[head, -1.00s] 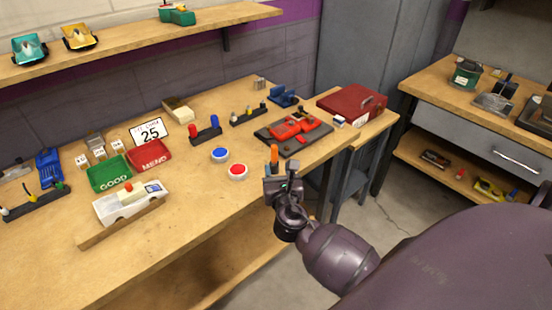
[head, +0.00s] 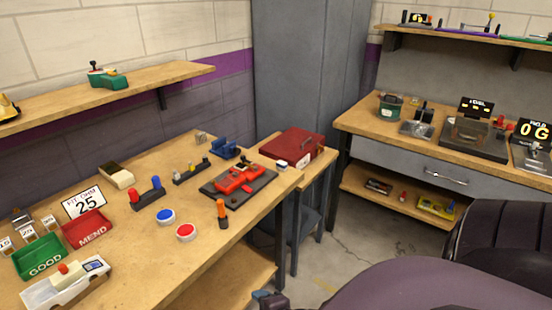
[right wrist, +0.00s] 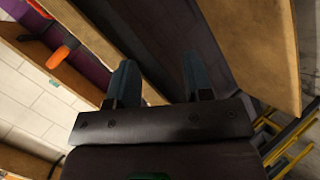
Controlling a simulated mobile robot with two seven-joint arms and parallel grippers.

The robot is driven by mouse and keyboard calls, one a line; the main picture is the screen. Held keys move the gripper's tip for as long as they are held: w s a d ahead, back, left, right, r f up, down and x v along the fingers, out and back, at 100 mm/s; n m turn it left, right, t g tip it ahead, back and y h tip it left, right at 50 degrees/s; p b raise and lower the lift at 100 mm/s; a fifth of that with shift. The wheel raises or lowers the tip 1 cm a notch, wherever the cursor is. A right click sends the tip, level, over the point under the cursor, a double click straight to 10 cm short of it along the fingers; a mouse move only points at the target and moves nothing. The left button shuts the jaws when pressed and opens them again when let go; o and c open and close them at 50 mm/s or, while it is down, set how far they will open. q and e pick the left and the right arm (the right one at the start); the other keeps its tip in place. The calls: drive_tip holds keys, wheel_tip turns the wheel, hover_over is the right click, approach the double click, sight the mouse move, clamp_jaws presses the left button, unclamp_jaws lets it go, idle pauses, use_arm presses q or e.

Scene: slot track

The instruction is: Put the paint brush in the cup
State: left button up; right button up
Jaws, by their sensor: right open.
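I cannot make out a paint brush or a cup for certain in either view. An orange-handled tool (head: 221,209) stands upright near the front edge of the left workbench; an orange piece that may be its handle shows in the right wrist view (right wrist: 61,54). A dark green container (head: 391,107) stands on the right workbench; I cannot tell what is in it. My right gripper (right wrist: 159,80) is open with nothing between its fingers. Only a small part of it shows at the bottom of the head view (head: 268,299). My left gripper is not in view.
The left workbench (head: 150,262) holds a green tray (head: 40,257), a red tray (head: 88,231), blue (head: 166,217) and red (head: 186,232) buttons and a red car (head: 238,180). A red case (head: 292,145) lies beyond. Open floor (head: 345,245) separates the benches.

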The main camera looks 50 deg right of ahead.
drive_tip(key=s+a+f+m+y, duration=0.1)
drive_tip(key=s+a+f+m, duration=0.1)
drive_tip(key=s+m, duration=0.5)
drive_tip(key=shift+m+y, duration=0.4)
drive_tip(key=shift+m, duration=1.5)
